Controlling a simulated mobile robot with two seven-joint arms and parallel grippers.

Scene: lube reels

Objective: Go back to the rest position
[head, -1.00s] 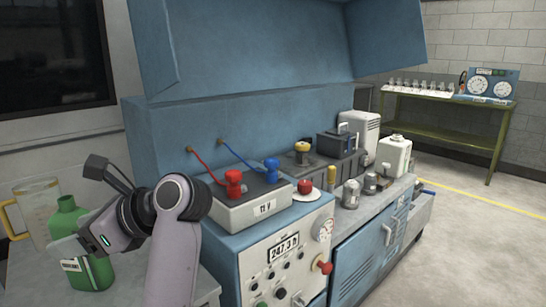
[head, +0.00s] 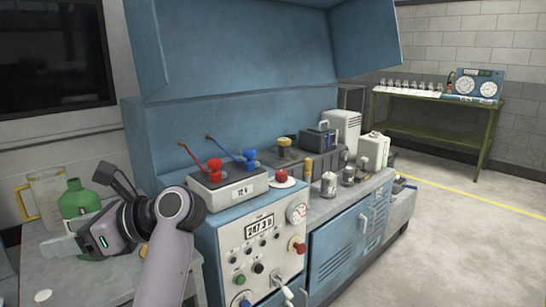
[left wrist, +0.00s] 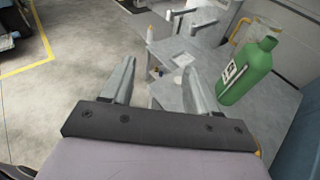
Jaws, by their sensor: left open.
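My left gripper (left wrist: 158,88) is open in the left wrist view, with nothing between its two fingers. In the head view my left arm comes in from the lower left, and the gripper (head: 62,246) is in front of the side table. A green bottle (head: 77,199) stands on that table behind the gripper, which hides its lower part. The bottle also shows in the left wrist view (left wrist: 247,72), to the right of the fingers and apart from them. My right gripper is in neither view.
A clear jug (head: 46,197) with a yellow handle stands beside the bottle. Open floor (head: 455,240) lies farther right, before a green table (head: 440,120).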

